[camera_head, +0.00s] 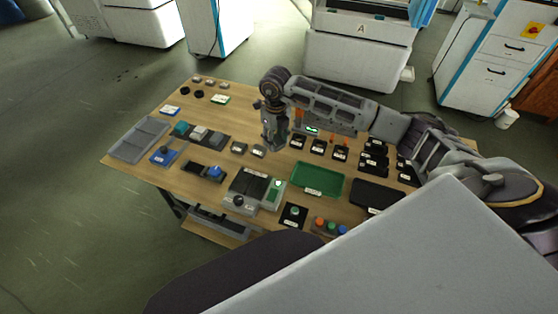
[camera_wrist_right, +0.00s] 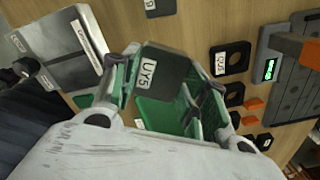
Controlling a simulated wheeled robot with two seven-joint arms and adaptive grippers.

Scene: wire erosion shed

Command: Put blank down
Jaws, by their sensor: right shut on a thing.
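My right gripper (camera_head: 274,143) is above the wooden table, left of the green tray (camera_head: 312,192) in the head view. In the right wrist view, my right gripper (camera_wrist_right: 168,92) is shut on a dark grey blank (camera_wrist_right: 158,84) with a white label reading UY5. The blank sits between the two fingers, and green surfaces show behind and beside it. In the head view the blank cannot be made out clearly against the gripper. My left gripper is not in view.
The wooden table (camera_head: 142,173) carries a grey tray (camera_head: 133,139) at left, a grey device (camera_head: 243,190) at front and several black square holders (camera_head: 297,143) right of the gripper. A button panel (camera_head: 329,227) lies at the front edge. White cabinets stand behind.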

